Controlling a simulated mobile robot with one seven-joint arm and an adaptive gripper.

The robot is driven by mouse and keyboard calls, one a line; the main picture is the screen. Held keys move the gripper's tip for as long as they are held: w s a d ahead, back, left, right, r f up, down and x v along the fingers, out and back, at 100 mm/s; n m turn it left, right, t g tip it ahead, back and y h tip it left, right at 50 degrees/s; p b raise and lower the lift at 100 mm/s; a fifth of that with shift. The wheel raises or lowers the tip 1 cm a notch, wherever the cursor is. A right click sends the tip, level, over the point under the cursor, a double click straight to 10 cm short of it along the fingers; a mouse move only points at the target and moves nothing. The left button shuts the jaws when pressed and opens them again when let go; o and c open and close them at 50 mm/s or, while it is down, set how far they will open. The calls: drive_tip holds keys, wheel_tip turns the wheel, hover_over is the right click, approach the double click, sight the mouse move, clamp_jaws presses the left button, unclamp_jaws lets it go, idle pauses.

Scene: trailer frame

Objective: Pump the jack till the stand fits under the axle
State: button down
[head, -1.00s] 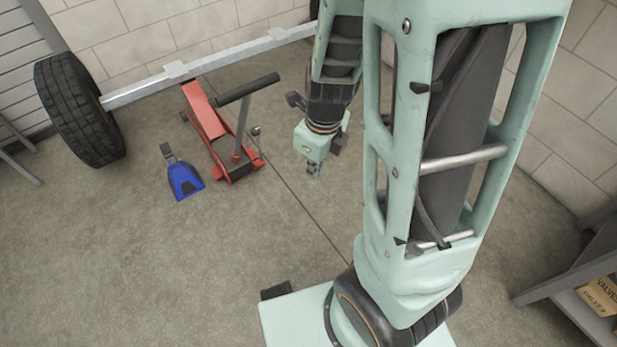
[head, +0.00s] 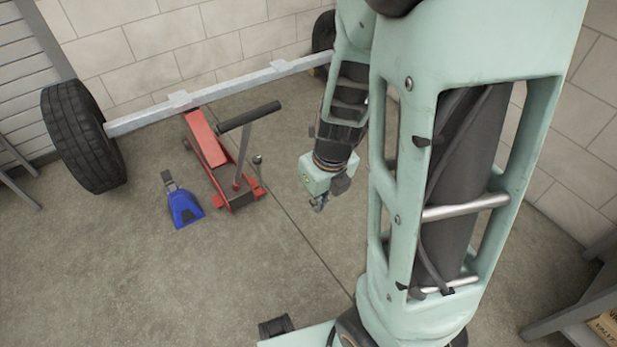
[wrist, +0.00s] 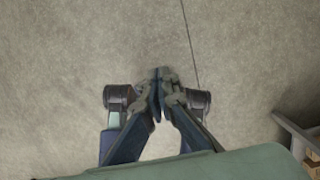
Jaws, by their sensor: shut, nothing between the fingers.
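The red floor jack (head: 208,142) stands on the floor left of centre in the head view, its far end by the axle. Its handle (head: 243,147) stands up steeply and ends in a long black grip (head: 249,116). The blue stand (head: 185,208) is on the floor left of the jack, apart from it and in front of the axle. The grey axle beam (head: 221,82) runs along the wall. My gripper (head: 318,206) is right of the jack, in the air, pointing down and touching nothing. The wrist view shows its fingers (wrist: 158,76) together over bare floor.
A black tyre (head: 84,137) is on the axle's left end, and another wheel (head: 323,42) shows at the far right end. A grey shelf (head: 577,315) with a box stands at the lower right. The floor in front of the jack and stand is clear.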

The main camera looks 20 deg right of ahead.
wheel_tip(320, 180, down, 8)
drive_tip(key=w+b, duration=0.1)
drive_tip(key=b, duration=0.4)
drive_tip(key=w+r, duration=0.1)
drive_tip(key=w+a+r, duration=0.1)
drive_tip(key=w, duration=0.1)
drive_tip(key=shift+w+a+r+p, duration=0.1)
drive_tip(key=shift+w+a+p, duration=0.1)
drive_tip(key=shift+w+p, duration=0.15)
drive_tip(key=shift+r, duration=0.1)
